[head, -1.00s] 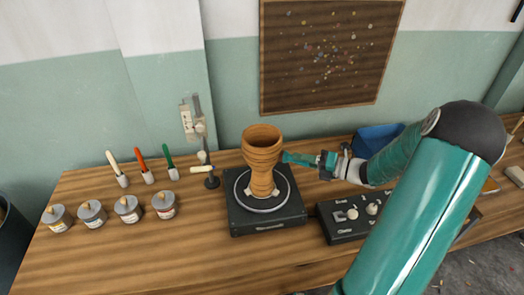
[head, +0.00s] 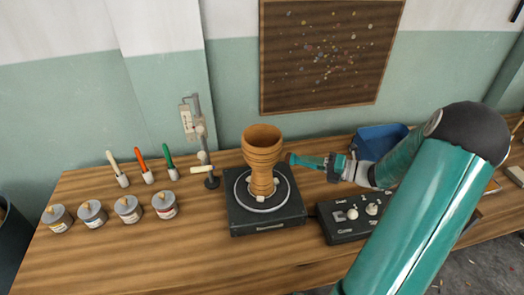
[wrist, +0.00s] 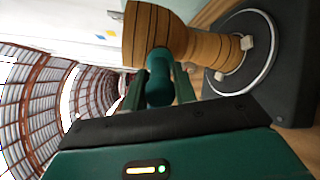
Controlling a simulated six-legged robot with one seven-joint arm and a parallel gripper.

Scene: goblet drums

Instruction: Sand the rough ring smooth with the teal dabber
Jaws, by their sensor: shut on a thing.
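A wooden goblet drum (head: 262,158) stands upright on the round plate of a black turntable (head: 267,222), with pale clamps at its foot. The drum also shows in the wrist view (wrist: 208,55), with dark bands around its body. My gripper (head: 333,166) is shut on the teal dabber (head: 308,161), which points left at the drum's side. In the wrist view the dabber (wrist: 159,78) overlaps the drum, so contact cannot be told there. I cannot pick out the rough ring for sure.
A control box with knobs (head: 354,219) sits right of the turntable, and a blue bin (head: 378,139) behind it. A stand with a pale-tipped arm (head: 211,181) is left of the drum. The front tabletop is clear.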

